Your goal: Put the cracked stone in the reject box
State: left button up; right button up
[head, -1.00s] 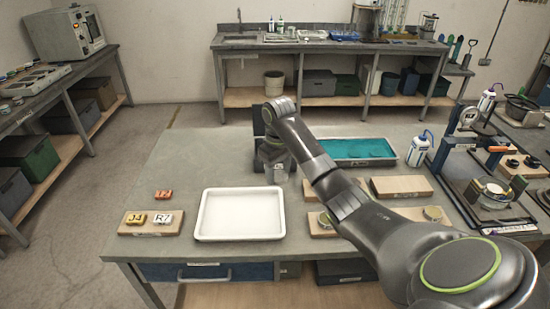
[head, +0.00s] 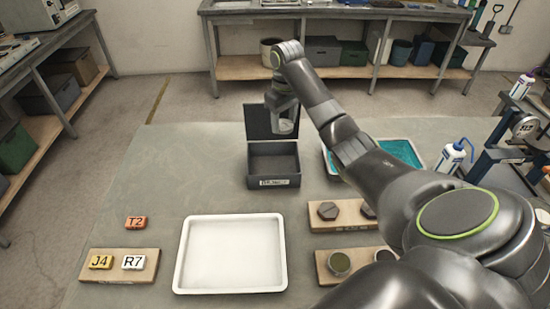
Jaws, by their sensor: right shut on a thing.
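A dark grey box (head: 273,181) with a pale label on its front stands behind the white tray; its lid (head: 258,122) is raised at the back. I take it as the reject box; its label is too small to read. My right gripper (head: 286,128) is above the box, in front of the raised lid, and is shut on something. The held thing is too small and hidden by the fingers to make out, so I cannot tell if it is the cracked stone. The box's visible inside looks empty. My left gripper is out of view.
Wooden boards hold dark hexagonal pieces (head: 328,210) and round pieces (head: 339,263), partly behind my right arm. An empty white tray (head: 232,290) lies in front. A teal-filled tray (head: 400,152) and bottle (head: 452,156) are at right.

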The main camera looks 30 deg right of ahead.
aim_at(284, 127)
jog(key=f+b, duration=0.3)
jog(key=shift+s+a+f+b, duration=0.1)
jog(key=shift+s+a+b, duration=0.2)
jog(key=shift+s, duration=0.1)
notch_tip(284, 127, down, 10)
jog(key=shift+w+d+r+b, duration=0.1)
jog(key=shift+r+b, duration=0.1)
jog(key=shift+b, duration=1.05)
jog(key=shift+f, duration=0.65)
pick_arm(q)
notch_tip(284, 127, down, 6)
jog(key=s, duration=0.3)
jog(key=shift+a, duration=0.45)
pick_arm(e)
jog(key=shift+f, duration=1.7)
jog(key=o, duration=0.4)
jog(key=shift+f, duration=0.1)
jog(key=shift+o, duration=0.9)
